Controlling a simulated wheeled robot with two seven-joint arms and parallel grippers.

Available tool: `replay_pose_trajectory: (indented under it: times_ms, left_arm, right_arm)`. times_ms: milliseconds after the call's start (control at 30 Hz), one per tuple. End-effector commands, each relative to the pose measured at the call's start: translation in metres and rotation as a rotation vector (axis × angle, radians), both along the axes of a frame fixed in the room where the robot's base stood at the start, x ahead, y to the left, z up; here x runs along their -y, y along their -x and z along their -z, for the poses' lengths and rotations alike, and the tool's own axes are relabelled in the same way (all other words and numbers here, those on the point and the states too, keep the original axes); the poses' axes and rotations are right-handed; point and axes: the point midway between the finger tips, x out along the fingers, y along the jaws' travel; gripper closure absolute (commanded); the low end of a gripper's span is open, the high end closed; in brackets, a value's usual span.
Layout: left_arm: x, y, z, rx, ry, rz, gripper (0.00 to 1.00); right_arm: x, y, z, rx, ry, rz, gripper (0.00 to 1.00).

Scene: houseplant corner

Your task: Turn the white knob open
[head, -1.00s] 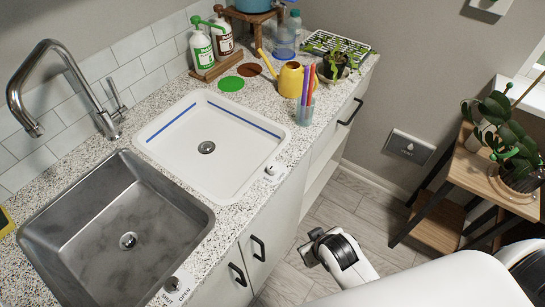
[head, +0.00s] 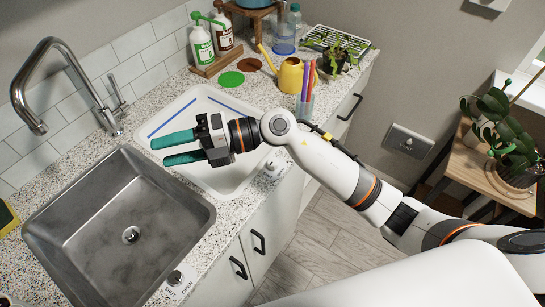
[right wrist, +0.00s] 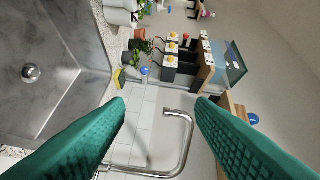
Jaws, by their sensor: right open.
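One knob (head: 175,277) is in front of the steel sink, on a plate lettered SHUT and OPEN. The other knob (head: 270,166) is beside the white basin; its lettering is too small to read. My left gripper is not seen.
The steel sink (head: 75,270) and its tall faucet (head: 18,95) are at left. The white basin (head: 185,98) lies partly under my right gripper. A yellow watering can (head: 290,77) and a cup of pens (head: 304,108) stand behind my right forearm.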

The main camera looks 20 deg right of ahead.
Motion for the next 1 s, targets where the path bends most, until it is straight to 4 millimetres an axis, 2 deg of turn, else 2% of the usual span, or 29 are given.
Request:
replay_pose_trajectory:
  times_ms: [67,133,233,300,400,500,600,733,1000]
  left_arm:
    - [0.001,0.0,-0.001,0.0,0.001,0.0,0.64]
    - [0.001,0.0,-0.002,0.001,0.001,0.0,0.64]
    - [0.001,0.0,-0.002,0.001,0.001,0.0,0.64]
    - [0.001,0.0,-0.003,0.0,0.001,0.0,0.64]
    - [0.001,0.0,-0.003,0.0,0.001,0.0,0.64]
    - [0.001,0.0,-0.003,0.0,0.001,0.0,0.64]
    - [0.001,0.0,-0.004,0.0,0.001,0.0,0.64]
    - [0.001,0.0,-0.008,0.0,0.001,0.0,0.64]
    - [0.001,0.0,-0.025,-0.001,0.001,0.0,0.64]
  right_arm:
    - [0.008,-0.002,0.03,0.072,0.271,-0.102,0.5]
    - [0.028,-0.009,0.057,0.106,0.521,-0.162,0.5]
    - [0.073,-0.026,0.083,0.116,0.866,-0.193,0.5]
    - [0.108,-0.04,0.091,0.101,1.079,-0.184,0.5]
    - [0.153,-0.056,0.089,0.066,1.316,-0.146,0.5]
    - [0.183,-0.064,0.083,0.03,1.47,-0.109,0.5]
    - [0.199,-0.067,0.08,0.007,1.547,-0.087,0.5]
    - [0.204,-0.068,0.087,-0.003,1.57,-0.082,0.5]
    - [0.204,-0.067,0.137,-0.005,1.565,-0.087,0.5]
